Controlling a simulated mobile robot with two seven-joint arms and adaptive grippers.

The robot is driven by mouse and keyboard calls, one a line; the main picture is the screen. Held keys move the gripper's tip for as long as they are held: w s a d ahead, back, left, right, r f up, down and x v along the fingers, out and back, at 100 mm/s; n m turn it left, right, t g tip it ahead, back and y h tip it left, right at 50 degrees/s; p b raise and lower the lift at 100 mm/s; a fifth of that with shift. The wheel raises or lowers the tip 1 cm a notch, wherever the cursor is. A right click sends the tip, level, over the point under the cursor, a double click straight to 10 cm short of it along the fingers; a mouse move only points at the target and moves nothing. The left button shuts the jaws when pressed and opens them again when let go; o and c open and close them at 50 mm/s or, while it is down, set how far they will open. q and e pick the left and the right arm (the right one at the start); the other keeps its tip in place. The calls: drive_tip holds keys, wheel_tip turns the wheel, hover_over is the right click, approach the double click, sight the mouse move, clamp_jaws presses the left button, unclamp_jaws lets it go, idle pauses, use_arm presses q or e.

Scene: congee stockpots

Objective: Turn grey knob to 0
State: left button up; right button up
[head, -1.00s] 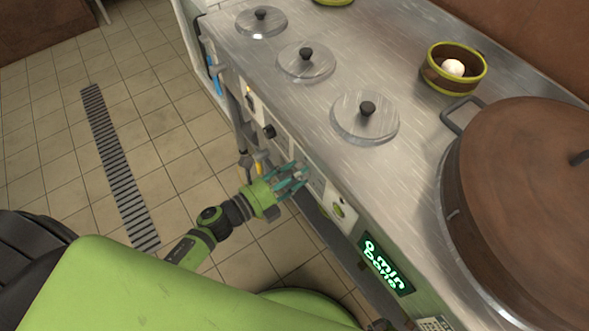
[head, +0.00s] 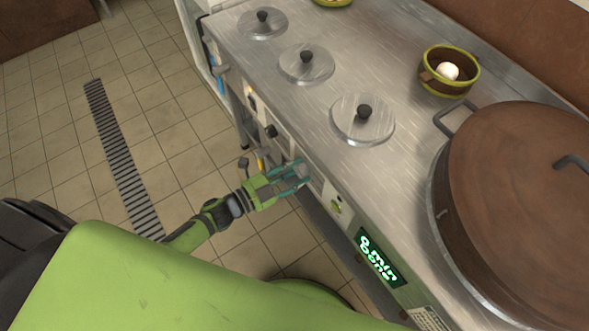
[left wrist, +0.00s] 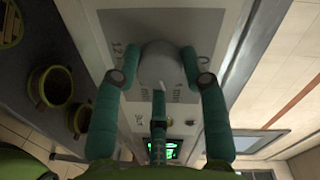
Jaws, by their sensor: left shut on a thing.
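The grey knob (left wrist: 160,65) sits on a pale panel on the stove's front, with printed marks around it. A white pointer line shows on its lower part in the left wrist view; I cannot read its setting for sure. My left gripper (left wrist: 163,78) has its teal fingers on both sides of the knob and is shut on it. In the head view the left gripper (head: 300,176) is at the front panel and mostly hides the knob. My right gripper is in neither view.
Above the panel is the steel worktop (head: 300,110) with several round lids and a large lidded brown pot (head: 520,200). A green-lit display (head: 379,258) reads "0 min Done". A black knob (head: 271,131) is farther along the panel. Tiled floor lies to the left.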

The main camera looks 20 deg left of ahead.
use_arm(q)
drive_tip(key=shift+w+r+n, duration=0.1)
drive_tip(key=shift+n, duration=0.8)
drive_tip(key=n, duration=0.3)
drive_tip(key=shift+n+h+p, duration=0.3)
drive_tip(key=shift+p, duration=0.1)
drive_tip(key=shift+n, duration=0.8)
drive_tip(key=n, duration=0.3)
drive_tip(key=shift+h, duration=0.3)
drive_tip(key=shift+n, duration=2.1)
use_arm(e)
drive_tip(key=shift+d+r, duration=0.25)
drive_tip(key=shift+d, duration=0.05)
use_arm(q)
drive_tip(key=shift+b, duration=0.3)
drive_tip(key=o, duration=1.1)
drive_tip(key=shift+o, duration=0.2)
drive_tip(key=shift+f, duration=0.2)
